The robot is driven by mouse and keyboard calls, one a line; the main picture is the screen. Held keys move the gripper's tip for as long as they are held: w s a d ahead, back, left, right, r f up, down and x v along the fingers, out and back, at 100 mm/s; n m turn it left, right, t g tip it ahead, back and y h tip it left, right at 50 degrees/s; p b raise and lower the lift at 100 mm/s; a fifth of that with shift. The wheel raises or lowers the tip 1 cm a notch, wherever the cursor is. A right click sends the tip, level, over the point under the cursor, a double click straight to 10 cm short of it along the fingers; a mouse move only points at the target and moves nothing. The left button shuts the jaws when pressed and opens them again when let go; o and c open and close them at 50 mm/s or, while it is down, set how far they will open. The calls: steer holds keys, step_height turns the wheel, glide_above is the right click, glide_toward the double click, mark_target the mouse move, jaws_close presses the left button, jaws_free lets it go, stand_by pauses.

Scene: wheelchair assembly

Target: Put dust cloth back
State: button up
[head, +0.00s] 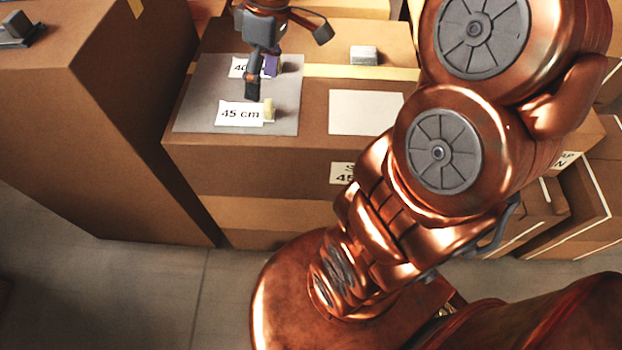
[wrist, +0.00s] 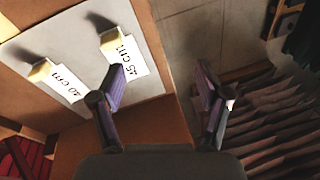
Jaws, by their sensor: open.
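My gripper (wrist: 163,72) is open, its two fingers spread wide with nothing seen between them. In the head view my gripper (head: 262,75) hangs over the grey mat (head: 200,100) on a cardboard box. A plain pale square (head: 365,112) lies flat on the same box, right of the mat. I cannot tell whether it is the dust cloth or only a marked spot; no other piece is clearly a cloth. My arm covers the area right of it. In the wrist view the left finger overlaps the 45 cm card (wrist: 124,52).
The 45 cm card (head: 240,114) and 40 cm card (head: 238,68) lie on the mat with small yellow blocks. A silver block (head: 364,55) sits at the back. A tall carton (head: 110,110) stands left. Floor (head: 110,290) is open in front.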

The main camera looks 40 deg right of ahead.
steer(key=s+a+f+m+g+h, duration=0.15)
steer(key=s+f+m, duration=0.25)
steer(key=s, duration=0.6)
steer(key=s+a+f+m+h, duration=0.1)
steer(key=s+a+f+m, duration=0.25)
steer(key=s, duration=0.65)
step_height(320, 180, up, 9)
steer(key=p, duration=0.9)
steer(key=shift+w+d+r, duration=0.2)
steer(key=shift+w+d, duration=0.1)
steer(key=shift+d, duration=0.1)
steer(key=shift+c, duration=0.4)
